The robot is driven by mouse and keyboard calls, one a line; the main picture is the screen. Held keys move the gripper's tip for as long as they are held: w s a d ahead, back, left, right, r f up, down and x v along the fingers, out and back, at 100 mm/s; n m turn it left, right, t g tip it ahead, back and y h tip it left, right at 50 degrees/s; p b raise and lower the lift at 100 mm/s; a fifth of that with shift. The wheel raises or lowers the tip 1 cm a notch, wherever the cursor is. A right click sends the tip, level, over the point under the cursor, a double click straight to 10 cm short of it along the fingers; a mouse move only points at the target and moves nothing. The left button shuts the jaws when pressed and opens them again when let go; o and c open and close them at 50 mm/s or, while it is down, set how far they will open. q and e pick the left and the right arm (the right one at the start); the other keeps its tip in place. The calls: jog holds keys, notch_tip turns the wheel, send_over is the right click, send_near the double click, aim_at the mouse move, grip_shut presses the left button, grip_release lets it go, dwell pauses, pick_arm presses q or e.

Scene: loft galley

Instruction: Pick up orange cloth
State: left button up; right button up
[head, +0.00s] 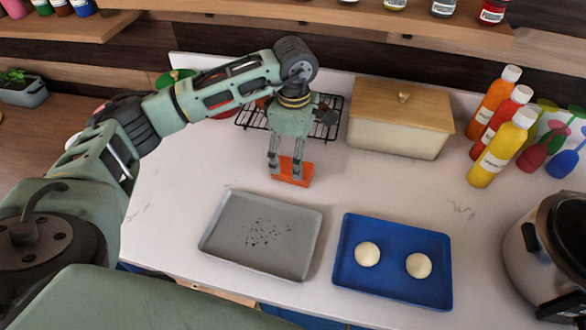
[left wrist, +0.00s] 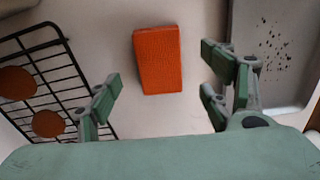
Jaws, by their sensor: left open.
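The orange cloth (head: 292,171) is a small folded rectangle lying flat on the white counter, behind the grey tray. It shows whole in the left wrist view (left wrist: 158,60). My left gripper (head: 286,176) points down over the cloth with its fingers apart and empty. In the left wrist view the fingers (left wrist: 165,92) stand to either side of the cloth, with clear gaps. I cannot tell exactly how high the fingertips are above the counter. My right gripper is not in view.
A grey tray (head: 225,242) with dark crumbs lies in front of the cloth. A blue tray (head: 391,285) holds two pale dough balls. A black wire rack (head: 335,104) and a wood-lidded bin (head: 398,136) stand behind. Sauce bottles (head: 500,148) and a cooker (head: 556,255) are at right.

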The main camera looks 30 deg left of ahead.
pick_arm(q)
notch_tip(320, 180, down, 4)
jog(key=shift+a+r+p, duration=0.1)
jog(key=shift+r+p, duration=0.1)
jog(key=shift+p, duration=0.65)
jog(key=shift+f, duration=0.35)
jog(key=shift+c, duration=0.2)
jog(key=c, duration=1.1)
